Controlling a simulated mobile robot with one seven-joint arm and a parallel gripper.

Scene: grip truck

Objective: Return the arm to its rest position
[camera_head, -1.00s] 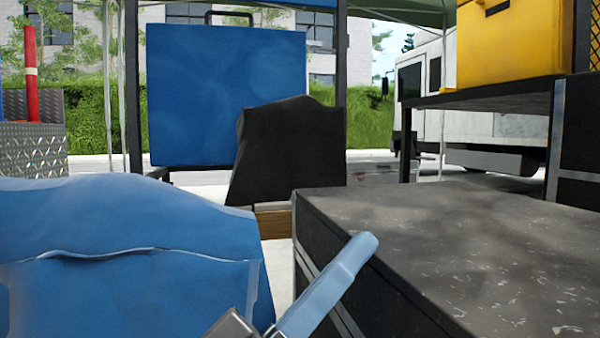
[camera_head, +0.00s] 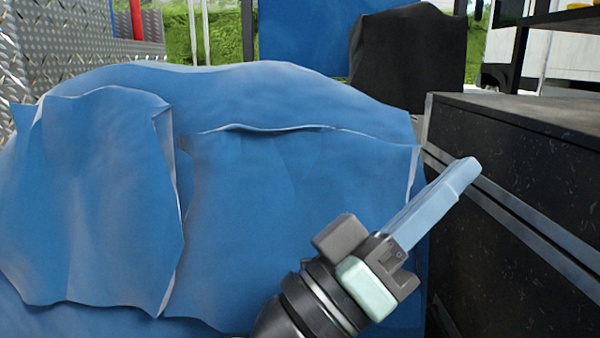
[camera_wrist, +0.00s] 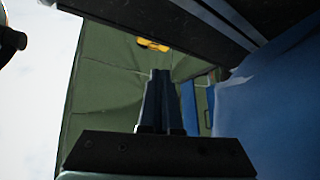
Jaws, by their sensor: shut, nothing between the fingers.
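My gripper (camera_head: 462,172) is in the lower right of the head view, at the end of my dark wrist, with its light blue fingers pointing up and to the right. The fingers are together and hold nothing. They also show in the middle of the wrist view (camera_wrist: 160,75), side by side. In the head view the gripper appears in front of a blue cloth-like cover (camera_head: 260,190) and beside a black case. I cannot tell whether it touches either one.
The black case (camera_head: 520,150) with metal edge strips stands close at the right. A dark draped shape (camera_head: 410,50) and a blue panel (camera_head: 300,35) stand behind.

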